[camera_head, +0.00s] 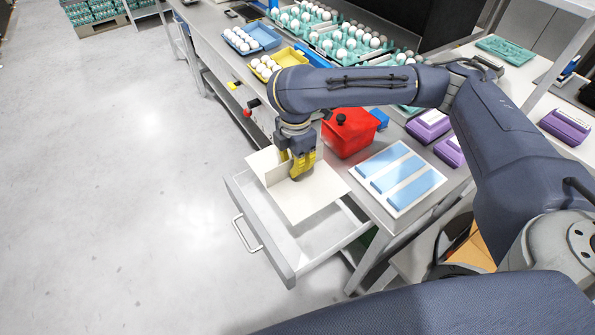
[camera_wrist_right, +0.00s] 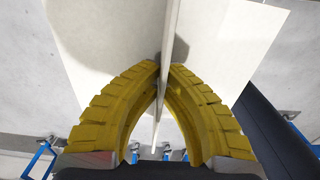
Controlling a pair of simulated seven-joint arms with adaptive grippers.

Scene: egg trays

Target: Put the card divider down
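The card divider (camera_head: 315,197) is cream-white, with a broad flat panel and a thin panel standing up from it. My right gripper (camera_head: 301,176) points down and is shut on the standing panel. In the right wrist view, the yellow fingertips (camera_wrist_right: 162,68) meet on both sides of this thin panel (camera_wrist_right: 170,28). The divider overlaps the open white drawer (camera_head: 262,235) in the head view. I cannot tell whether it touches the drawer or hangs above it. My left gripper is out of view.
The drawer is pulled out from the bench, with its front part bare. A red box (camera_head: 350,138) and a white board with blue strips (camera_head: 400,178) are on the bench beside it. Egg trays (camera_head: 275,62) stand farther back. The floor at left is clear.

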